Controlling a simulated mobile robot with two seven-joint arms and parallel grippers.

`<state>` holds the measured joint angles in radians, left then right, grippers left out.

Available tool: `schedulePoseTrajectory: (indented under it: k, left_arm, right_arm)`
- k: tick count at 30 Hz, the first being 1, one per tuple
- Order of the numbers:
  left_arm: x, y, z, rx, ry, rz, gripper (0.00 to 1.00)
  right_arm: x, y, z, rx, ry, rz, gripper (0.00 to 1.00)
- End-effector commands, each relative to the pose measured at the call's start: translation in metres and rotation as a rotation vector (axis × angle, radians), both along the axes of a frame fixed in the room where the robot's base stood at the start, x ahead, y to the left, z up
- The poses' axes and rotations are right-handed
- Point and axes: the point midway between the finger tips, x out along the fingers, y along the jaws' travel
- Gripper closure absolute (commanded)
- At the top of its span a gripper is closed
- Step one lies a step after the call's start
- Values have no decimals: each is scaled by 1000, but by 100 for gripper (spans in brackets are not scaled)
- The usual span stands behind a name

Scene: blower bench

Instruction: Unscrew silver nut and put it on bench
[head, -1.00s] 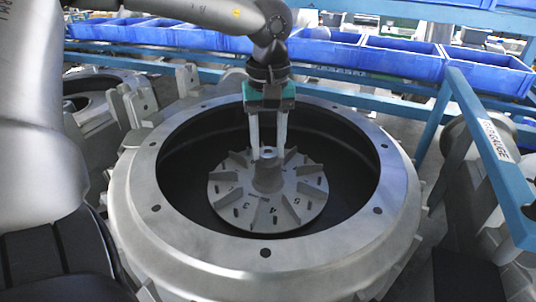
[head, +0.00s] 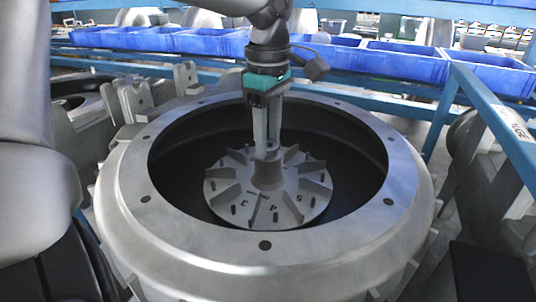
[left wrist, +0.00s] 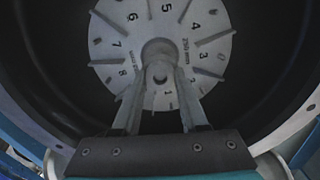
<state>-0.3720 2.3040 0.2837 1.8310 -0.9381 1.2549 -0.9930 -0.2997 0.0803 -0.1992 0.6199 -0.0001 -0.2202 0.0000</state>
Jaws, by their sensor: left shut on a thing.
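The silver impeller (head: 290,208), a round disc with raised vanes and numbers, sits inside the large round grey housing. Its central hub (head: 268,176) rises in the middle. My left gripper (head: 267,152) points straight down over the hub, its fingers seen nearly edge-on. In the left wrist view my left gripper (left wrist: 160,75) has its fingertips closed around the small silver nut (left wrist: 160,74) at the hub's centre. In the head view the nut is mostly hidden by the fingers. I cannot tell whether it has come off the thread. My right gripper is not in view.
The housing's wide metal rim (head: 330,246) with bolt holes surrounds the deep dark well around my gripper. A blue rack with blue bins (head: 400,66) stands behind. A blue frame post (head: 505,125) is at the right. Other grey castings stand at both sides.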

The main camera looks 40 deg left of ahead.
Motion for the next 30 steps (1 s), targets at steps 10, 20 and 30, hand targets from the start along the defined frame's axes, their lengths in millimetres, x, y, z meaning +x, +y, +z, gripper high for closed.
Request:
schedulePoseTrajectory:
  k: [10, 20, 30]
  left_arm:
    - [0, 0, -2, 1, 0, 381, 100]
    - [0, 0, -2, 2, 1, 791, 100]
    - [-1, 0, -2, 1, 1, 1215, 100]
  right_arm:
    - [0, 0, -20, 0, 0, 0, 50]
    - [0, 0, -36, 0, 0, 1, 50]
    - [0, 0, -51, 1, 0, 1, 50]
